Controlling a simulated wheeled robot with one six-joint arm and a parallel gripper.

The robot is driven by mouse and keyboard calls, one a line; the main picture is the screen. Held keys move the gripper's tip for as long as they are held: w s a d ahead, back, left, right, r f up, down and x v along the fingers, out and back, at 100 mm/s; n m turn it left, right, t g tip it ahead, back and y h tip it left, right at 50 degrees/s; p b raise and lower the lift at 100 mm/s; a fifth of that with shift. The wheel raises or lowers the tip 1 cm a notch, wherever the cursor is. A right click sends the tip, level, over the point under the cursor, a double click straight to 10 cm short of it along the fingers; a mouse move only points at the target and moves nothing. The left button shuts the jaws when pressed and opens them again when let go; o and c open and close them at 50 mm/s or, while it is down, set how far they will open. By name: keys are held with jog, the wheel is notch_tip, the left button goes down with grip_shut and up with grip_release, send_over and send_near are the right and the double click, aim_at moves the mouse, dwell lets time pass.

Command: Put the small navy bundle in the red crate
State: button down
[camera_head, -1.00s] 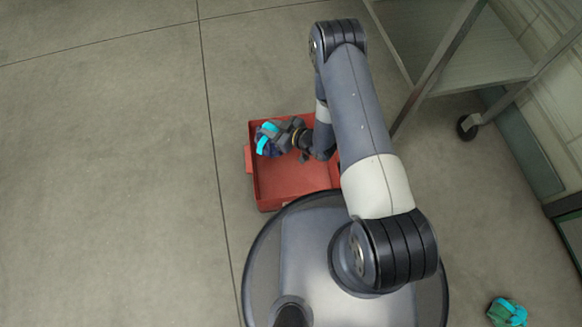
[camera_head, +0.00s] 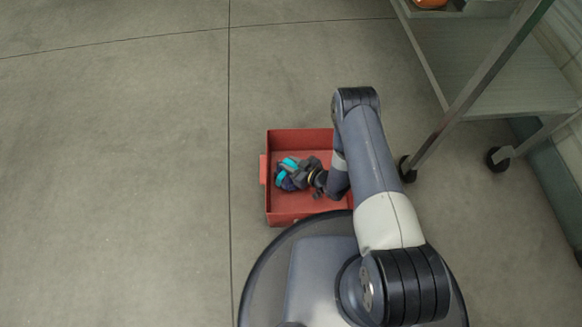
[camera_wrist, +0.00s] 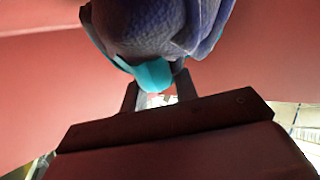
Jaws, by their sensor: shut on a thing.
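The small navy bundle (camera_head: 287,183) has bright cyan bands and shows over the left part of the red crate (camera_head: 300,136) in the head view. My gripper (camera_head: 300,175) is shut on the bundle from its right side. In the wrist view the navy bundle (camera_wrist: 145,22) fills the top middle, between the fingers (camera_wrist: 155,92), with a cyan strap hanging below it. Red crate surfaces (camera_wrist: 50,80) surround it there. The crate stands on the floor, open at the top. Whether the bundle touches the crate's bottom cannot be told.
A metal cart (camera_head: 480,80) on black casters stands at the upper right, with an orange thing (camera_head: 430,3) on it at the top edge. The concrete floor (camera_head: 110,180) to the left is clear. My round base is close below the crate.

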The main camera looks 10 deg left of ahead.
jog(key=shift+f, duration=0.75)
jog(key=shift+f, duration=0.1)
jog(key=c, duration=1.1)
grip_release()
jog(key=shift+s+d+r, duration=0.1)
jog(key=shift+d+r, duration=0.1)
jog(key=shift+r, duration=0.1)
jog(key=p+v, duration=0.3)
jog(key=v, duration=0.4)
jog(key=shift+f, duration=0.15)
